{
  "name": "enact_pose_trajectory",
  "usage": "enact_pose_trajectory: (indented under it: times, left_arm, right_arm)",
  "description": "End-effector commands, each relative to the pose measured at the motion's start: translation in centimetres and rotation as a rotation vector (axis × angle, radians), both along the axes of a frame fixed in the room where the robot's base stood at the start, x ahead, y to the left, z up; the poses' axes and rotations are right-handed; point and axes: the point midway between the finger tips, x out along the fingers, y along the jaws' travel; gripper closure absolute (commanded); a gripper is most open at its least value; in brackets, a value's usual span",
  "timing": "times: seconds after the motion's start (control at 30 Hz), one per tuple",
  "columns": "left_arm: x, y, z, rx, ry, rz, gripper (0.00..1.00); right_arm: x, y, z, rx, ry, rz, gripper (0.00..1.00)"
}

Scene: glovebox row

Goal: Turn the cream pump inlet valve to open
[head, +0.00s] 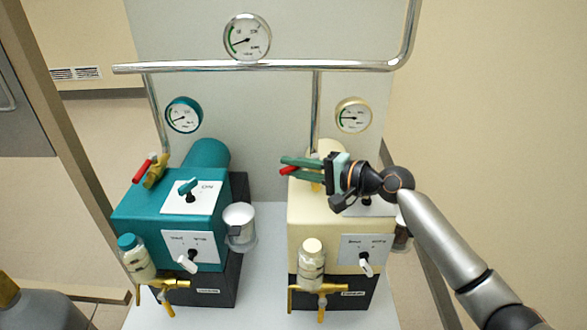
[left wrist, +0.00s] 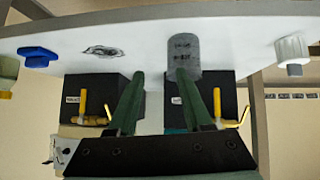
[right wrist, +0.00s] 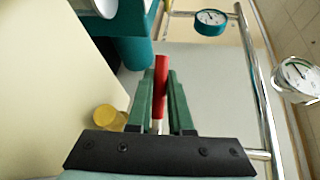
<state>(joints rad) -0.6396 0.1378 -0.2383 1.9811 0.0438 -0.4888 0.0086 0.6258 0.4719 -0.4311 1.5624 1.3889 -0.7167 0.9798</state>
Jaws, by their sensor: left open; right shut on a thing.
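The cream pump (head: 306,214) stands on the right of the bench. Its inlet valve on top has a red lever handle (head: 287,171). My right gripper (head: 284,166) reaches in from the right over the cream pump and is shut on this lever. In the right wrist view the red lever (right wrist: 160,82) stands between the green fingers, with a pale shaft below it. The valve body is mostly hidden behind the fingers. My left gripper (left wrist: 159,92) is open and empty in its own view, facing the two dark pump bases; I do not make it out in the head view.
The teal pump (head: 140,214) stands to the left with its own red-handled valve (head: 157,171). A chrome pipe (head: 250,66) runs above both pumps, with gauges (head: 353,116). Bottles (head: 311,264) and brass drain valves (head: 318,292) sit at the front.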

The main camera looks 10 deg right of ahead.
Motion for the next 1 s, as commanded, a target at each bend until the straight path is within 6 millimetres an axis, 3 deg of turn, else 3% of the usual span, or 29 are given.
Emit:
enact_pose_trajectory:
  times: [0.17, 0.2, 0.47, 0.77, 1.0]
  left_arm:
    - [0.0, 0.1, 0.0, 0.002, 0.001, 0.0, 0.5]
    - [0.0, 0.1, 0.0, 0.002, 0.002, 0.0, 0.5]
    - [-0.1, 0.3, -0.2, 0.006, 0.004, 0.003, 0.5]
    - [-0.1, 0.4, -0.1, 0.007, 0.004, 0.005, 0.5]
    - [-0.2, 0.7, 0.7, 0.011, 0.002, 0.011, 0.5]
  right_arm:
    - [-0.1, 0.1, -0.1, -0.001, 0.003, 0.002, 1.0]
    - [0.0, 0.1, -0.1, -0.001, 0.003, 0.002, 0.79]
    - [0.0, 0.0, -0.1, -0.001, 0.002, 0.0, 0.52]
    - [0.0, 0.0, 0.5, -0.001, -0.001, 0.0, 0.52]
    - [-0.7, 0.2, 4.4, 0.0, -0.006, 0.003, 0.52]
